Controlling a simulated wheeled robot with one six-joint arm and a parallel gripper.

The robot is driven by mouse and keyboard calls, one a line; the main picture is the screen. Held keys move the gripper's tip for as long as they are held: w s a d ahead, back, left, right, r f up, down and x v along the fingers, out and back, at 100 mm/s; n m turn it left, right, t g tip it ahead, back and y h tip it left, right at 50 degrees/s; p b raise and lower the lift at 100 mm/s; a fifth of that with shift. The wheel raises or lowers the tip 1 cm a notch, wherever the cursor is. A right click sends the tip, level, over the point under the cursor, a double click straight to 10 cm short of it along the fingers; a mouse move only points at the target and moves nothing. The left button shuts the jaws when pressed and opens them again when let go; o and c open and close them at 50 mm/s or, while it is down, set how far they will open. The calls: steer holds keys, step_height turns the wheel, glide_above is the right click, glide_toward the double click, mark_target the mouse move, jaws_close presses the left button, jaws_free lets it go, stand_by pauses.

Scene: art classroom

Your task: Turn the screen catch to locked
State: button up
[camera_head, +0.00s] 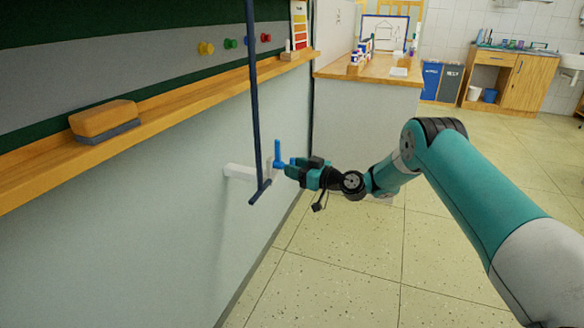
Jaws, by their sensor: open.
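The screen catch has a white arm (239,172) standing out from the wall under the ledge. A blue upright lever (277,151) shows at its right end. My gripper (288,168) reaches in from the right, with its fingertips at the lower part of the lever. The jaws are open; I cannot tell whether they touch the lever or sit around it. A dark blue rod (254,100) with a crossbar at its lower end hangs in front of the wall. It partly hides the catch. No lock marking can be made out.
A wooden ledge (190,105) with an eraser (104,119) runs along the wall above the catch. Colored magnets (207,48) sit on the board. A counter (370,68) with bottles stands behind. The tiled floor (340,270) below my arm is clear.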

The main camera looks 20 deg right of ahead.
steer(key=shift+w+a, duration=0.45)
steer(key=shift+w, duration=0.1)
jaws_close()
